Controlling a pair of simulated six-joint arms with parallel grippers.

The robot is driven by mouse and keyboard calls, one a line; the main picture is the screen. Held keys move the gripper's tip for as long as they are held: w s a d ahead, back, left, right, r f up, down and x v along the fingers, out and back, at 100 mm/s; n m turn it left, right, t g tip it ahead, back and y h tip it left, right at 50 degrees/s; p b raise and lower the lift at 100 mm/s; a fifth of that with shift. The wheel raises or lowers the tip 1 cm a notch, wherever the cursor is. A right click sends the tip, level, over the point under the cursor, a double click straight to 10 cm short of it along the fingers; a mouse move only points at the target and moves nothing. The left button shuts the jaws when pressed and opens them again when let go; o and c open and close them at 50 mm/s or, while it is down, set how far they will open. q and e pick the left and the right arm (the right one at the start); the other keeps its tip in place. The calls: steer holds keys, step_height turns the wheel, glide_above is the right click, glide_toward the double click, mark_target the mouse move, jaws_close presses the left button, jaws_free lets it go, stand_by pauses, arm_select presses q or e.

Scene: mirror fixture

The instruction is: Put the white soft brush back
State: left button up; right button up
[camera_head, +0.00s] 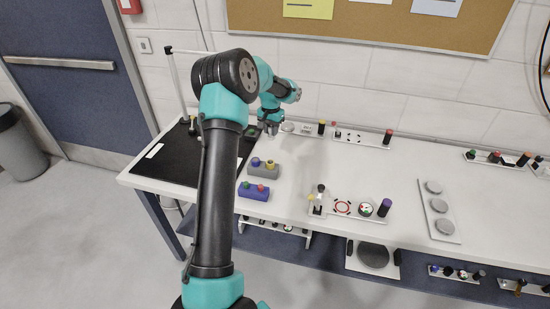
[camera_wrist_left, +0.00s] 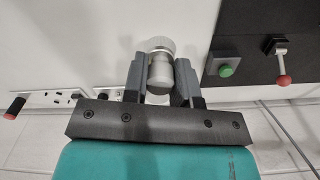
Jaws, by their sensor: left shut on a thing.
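My left gripper (camera_head: 269,128) is at the back of the white table, pointing down, beside the black mat's right edge. In the left wrist view its two fingers (camera_wrist_left: 160,64) are shut on a silver-grey cylinder with a wider pale end (camera_wrist_left: 159,78), which looks like the white soft brush. In the head view the held thing is too small and hidden to make out. I cannot tell whether it touches the table. My right gripper is not in view.
A black mat (camera_head: 180,160) lies left of the gripper; a green button (camera_wrist_left: 226,70) and a red-knobbed lever (camera_wrist_left: 283,80) are close by. A grey button block (camera_head: 263,168) and blue one (camera_head: 253,191) stand in front. Back-row fixtures (camera_head: 360,136) are to the right.

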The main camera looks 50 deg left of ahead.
arm_select(q)
steer(key=shift+f, duration=0.1)
steer(key=shift+f, duration=3.05)
steer(key=shift+f, duration=1.85)
steer(key=shift+f, duration=0.1)
steer(key=o, duration=0.8)
step_height(320, 180, up, 12)
steer(key=shift+r, duration=0.1)
